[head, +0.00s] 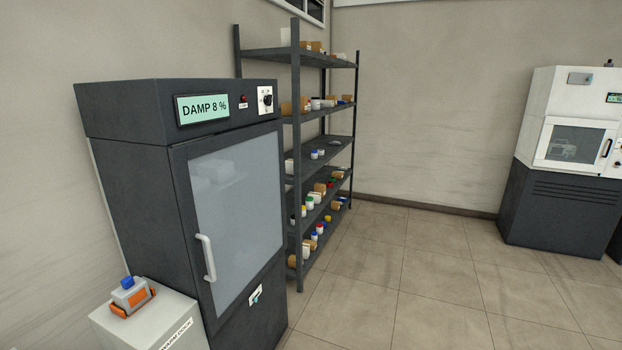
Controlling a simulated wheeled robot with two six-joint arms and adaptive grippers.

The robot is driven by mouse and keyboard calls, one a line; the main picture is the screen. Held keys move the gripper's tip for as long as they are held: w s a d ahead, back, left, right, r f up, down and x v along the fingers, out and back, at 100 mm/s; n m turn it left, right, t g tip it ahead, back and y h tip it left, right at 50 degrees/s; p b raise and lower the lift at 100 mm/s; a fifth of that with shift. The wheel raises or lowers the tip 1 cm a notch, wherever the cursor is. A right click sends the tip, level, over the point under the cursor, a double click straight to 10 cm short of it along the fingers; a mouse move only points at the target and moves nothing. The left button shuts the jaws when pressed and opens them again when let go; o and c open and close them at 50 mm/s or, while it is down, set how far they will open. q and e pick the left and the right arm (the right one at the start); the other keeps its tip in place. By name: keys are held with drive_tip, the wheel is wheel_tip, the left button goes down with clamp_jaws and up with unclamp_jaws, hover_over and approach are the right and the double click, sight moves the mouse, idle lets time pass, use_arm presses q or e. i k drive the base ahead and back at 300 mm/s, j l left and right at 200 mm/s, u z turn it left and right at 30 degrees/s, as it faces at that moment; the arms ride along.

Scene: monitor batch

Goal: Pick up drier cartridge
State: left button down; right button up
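A small grey-white block with a blue top (128,284) sits in an orange holder (139,302) on a white box (165,318) at the lower left. It looks like the drier cartridge, but no label on it can be read. The white box has a label on its front edge that is only partly legible. Neither of my grippers shows in the head view.
A dark cabinet (140,180) with a shut glass door, a white handle (206,257) and a display reading "DAMP 8 %" (202,109) stands beside the white box. Behind it is a shelf rack (296,150) with jars and boxes. A white-and-dark machine (545,200) stands far right. Tiled floor (420,270) is clear between.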

sight(133, 293)
drive_tip(key=u, duration=1.3)
